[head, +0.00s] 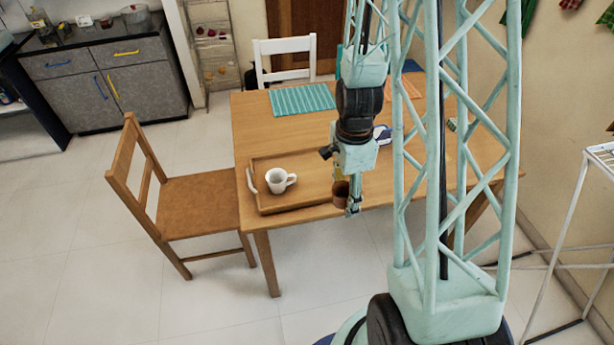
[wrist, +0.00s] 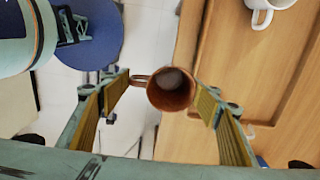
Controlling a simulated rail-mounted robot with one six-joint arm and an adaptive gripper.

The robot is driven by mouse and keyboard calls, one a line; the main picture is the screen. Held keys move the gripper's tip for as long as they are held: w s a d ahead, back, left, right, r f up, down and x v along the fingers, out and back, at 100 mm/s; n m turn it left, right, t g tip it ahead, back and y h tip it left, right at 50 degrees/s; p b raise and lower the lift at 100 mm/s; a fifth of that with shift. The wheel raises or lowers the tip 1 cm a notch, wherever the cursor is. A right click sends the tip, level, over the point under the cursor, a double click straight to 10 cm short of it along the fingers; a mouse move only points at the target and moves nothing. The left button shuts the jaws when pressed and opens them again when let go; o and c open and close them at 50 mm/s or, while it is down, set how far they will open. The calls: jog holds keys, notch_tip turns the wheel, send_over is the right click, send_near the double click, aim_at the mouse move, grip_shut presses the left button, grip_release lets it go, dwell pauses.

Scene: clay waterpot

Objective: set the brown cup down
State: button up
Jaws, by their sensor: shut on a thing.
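The brown cup (head: 341,195) is between the fingers of my gripper (head: 347,196) near the table's front edge in the head view. In the wrist view the brown cup (wrist: 171,92) shows its open mouth, with its handle towards the left finger. My gripper (wrist: 164,92) is shut on it. Floor shows to its left and wood to its right. The gap beneath the cup cannot be judged. My arm hides part of the table behind it.
A wooden tray (head: 290,209) lies on the table (head: 250,110), holding a white mug (head: 279,180), also at the wrist view's top right (wrist: 268,12). A teal placemat (head: 302,99) lies farther back. A wooden chair (head: 197,205) stands left. Bare tray floor shows right of the mug.

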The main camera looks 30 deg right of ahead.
jog(key=w, duration=0.5)
jog(key=w+a+f, duration=0.1)
jog(key=w, duration=0.8)
jog(key=shift+w+a+f, duration=0.2)
jog(key=shift+w, duration=0.2)
jog(key=shift+w, duration=0.15)
jog(key=shift+w, duration=0.25)
jog(key=shift+f+b, duration=0.5)
jog(key=shift+f, duration=1.3)
jog(key=shift+f, duration=0.15)
jog(key=o, duration=1)
jog(key=shift+c, duration=0.2)
notch_tip(320, 180, up, 12)
jog(key=p, duration=0.1)
jog(key=shift+w+p, duration=0.15)
jog(key=shift+p, duration=0.2)
